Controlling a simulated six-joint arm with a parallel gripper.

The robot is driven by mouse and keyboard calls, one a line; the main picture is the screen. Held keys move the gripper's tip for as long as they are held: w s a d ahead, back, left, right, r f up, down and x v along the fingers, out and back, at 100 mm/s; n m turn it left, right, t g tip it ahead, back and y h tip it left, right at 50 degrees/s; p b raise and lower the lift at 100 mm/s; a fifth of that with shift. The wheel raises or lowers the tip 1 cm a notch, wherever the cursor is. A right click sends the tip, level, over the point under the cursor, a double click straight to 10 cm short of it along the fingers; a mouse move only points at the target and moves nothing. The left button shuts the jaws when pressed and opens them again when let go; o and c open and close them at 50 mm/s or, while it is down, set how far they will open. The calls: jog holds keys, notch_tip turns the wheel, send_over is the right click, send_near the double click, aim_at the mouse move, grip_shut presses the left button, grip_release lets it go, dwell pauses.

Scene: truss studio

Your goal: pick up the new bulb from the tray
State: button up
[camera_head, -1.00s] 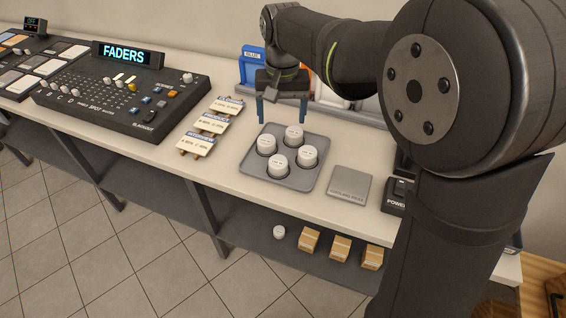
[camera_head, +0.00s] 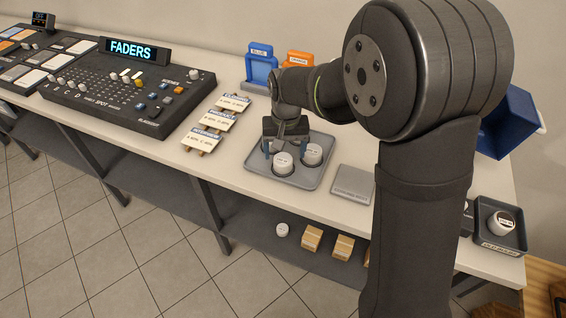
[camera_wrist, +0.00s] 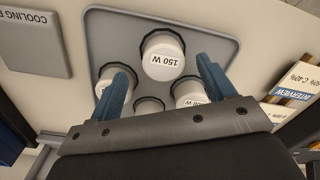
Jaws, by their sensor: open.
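A grey tray (camera_head: 262,174) on the bench holds several white round-topped bulbs. The front bulb (camera_head: 284,163) and the right bulb (camera_head: 312,154) show in the head view; my gripper hides the others. In the wrist view a bulb marked 150 W (camera_wrist: 162,56) lies ahead of and between my fingertips, and several more bulbs show closer in, partly covered by the fingers. My gripper (camera_head: 285,149) is low over the tray with its blue fingers apart; in the wrist view it also shows open and empty (camera_wrist: 163,68). Whether the fingers touch any bulb I cannot tell.
A grey cooling pad (camera_head: 353,183) lies right of the tray. Label cards (camera_head: 219,120) lie left, beside the fader console (camera_head: 125,90). Blue and orange holders (camera_head: 262,66) stand behind. A dark tray (camera_head: 484,242) with a white labelled item (camera_head: 502,222) and a blue bin (camera_head: 506,120) are far right.

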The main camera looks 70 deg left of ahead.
aim_at(283, 159)
jog(key=shift+s+a+f, duration=0.1)
jog(key=shift+f, duration=0.9)
jog(key=shift+s+a+f, duration=0.1)
jog(key=shift+f, duration=0.85)
jog(key=c, duration=1.1)
jog(key=shift+r, duration=0.15)
